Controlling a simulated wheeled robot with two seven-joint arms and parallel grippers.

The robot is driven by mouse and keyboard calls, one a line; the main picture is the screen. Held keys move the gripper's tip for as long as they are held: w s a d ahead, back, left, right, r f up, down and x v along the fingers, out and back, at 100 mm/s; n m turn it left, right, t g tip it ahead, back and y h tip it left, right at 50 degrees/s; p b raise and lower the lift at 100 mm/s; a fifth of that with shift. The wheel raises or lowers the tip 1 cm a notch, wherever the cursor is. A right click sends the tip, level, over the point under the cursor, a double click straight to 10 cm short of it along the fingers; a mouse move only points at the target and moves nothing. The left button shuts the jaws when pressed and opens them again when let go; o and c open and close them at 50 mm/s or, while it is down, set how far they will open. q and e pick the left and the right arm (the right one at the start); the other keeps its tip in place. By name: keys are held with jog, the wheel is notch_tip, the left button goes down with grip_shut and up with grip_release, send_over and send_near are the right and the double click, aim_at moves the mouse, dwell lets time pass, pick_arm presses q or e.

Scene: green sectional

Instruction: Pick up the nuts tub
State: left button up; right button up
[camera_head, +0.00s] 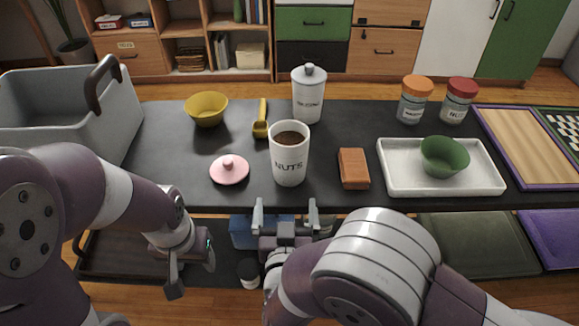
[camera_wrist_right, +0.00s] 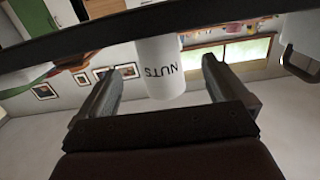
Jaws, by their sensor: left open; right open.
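The nuts tub (camera_head: 289,163) is a white, open-topped tub lettered NUTS with brown contents, upright on the dark table. In the right wrist view the tub (camera_wrist_right: 162,68) appears upside down, between and beyond the two fingers. A pink lid with a knob (camera_head: 229,169) lies on the table to its left. My right gripper (camera_head: 286,212) is open and empty at the table's front edge, just in front of the tub and apart from it. It also shows open in the right wrist view (camera_wrist_right: 158,82). My left gripper (camera_head: 190,270) is open and empty, in front of the table at left.
A lidded white canister (camera_head: 308,94) stands behind the tub, with a yellow scoop (camera_head: 261,121) and yellow bowl (camera_head: 206,109) to the left. A brown block (camera_head: 353,168) and white tray (camera_head: 440,187) holding a green bowl (camera_head: 445,155) lie right. A grey bin (camera_head: 50,110) stands far left.

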jog(key=w+r, duration=0.1)
jog(key=w, duration=0.1)
jog(key=b, duration=0.3)
send_near(289, 130)
jog(key=shift+t, duration=0.4)
jog(key=w+f, duration=0.2)
jog(key=w, duration=0.1)
jog(key=w+f, duration=0.3)
jog(key=shift+w+f, duration=0.25)
jog(key=c, duration=1.1)
notch_tip(289, 130, up, 5)
jog(key=shift+f+p, duration=0.15)
jog(key=shift+p, duration=1)
jog(key=shift+s+d+r+p, duration=0.55)
jog(key=shift+d+r, duration=0.5)
jog(key=shift+d, duration=0.8)
jog(key=shift+s+d+r+p, duration=0.5)
jog(key=shift+d+r, duration=0.6)
jog(key=shift+d, duration=0.8)
jog(key=shift+s+d+r+p, duration=0.4)
jog(key=shift+s+d+r, duration=0.45)
jog(key=shift+d, duration=1)
